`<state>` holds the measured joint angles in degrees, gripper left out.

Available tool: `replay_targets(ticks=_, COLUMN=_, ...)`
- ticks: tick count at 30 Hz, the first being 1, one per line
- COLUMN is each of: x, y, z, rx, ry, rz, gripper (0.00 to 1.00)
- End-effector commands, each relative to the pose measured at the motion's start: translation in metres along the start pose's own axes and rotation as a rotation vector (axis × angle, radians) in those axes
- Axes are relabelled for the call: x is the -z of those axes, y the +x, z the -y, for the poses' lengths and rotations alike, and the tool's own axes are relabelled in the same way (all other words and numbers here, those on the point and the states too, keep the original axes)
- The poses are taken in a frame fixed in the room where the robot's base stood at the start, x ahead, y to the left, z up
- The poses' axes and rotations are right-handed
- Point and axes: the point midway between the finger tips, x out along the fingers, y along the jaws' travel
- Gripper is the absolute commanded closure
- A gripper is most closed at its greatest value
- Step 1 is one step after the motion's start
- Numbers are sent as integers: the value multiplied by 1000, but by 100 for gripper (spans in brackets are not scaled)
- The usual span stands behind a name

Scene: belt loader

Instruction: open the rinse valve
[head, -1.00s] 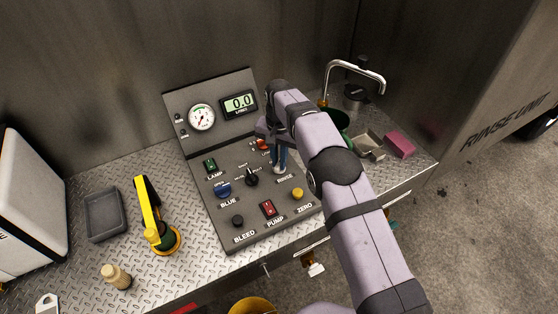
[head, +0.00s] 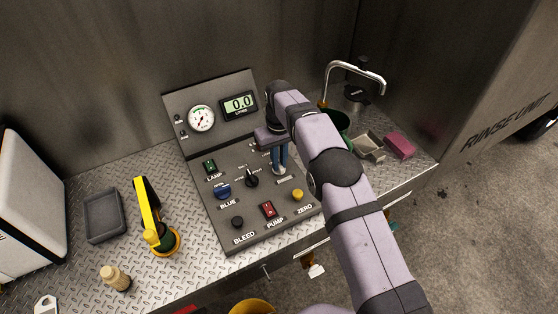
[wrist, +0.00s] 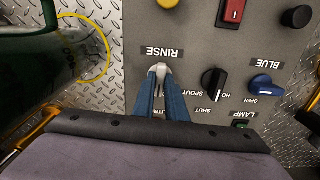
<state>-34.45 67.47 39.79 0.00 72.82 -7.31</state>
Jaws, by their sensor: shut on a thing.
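The control panel (head: 262,210) stands on the bench. My gripper (head: 281,171) reaches down onto its right side, just above the yellow knob. In the wrist view my blue fingers (wrist: 161,80) close together on a small grey handle (wrist: 161,68) by the RINSE label (wrist: 162,52). Only the handle's end shows; the fingers hide the rest. I cannot tell the valve's setting from it. A black selector knob (wrist: 213,83) is beside the fingers, apart from them. In the head view my gripper covers most of the handle.
The blue knob (head: 223,192), red pump switch (head: 268,209), yellow knob (head: 298,195) and black bleed knob (head: 237,222) surround the spot. A spout (head: 354,67), a metal tray (head: 369,147) and a pink sponge (head: 400,145) lie to the right. A yellow-handled tool (head: 148,205) stands left.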

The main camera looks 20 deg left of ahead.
Motion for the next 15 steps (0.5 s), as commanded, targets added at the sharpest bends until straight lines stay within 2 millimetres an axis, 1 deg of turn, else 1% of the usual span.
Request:
replay_targets(ticks=6, x=2, y=-2, z=0, rx=-1, ry=-59, rz=-6, gripper=100)
replay_targets(ticks=15, x=2, y=-3, z=0, rx=-1, ry=-75, rz=-7, gripper=100)
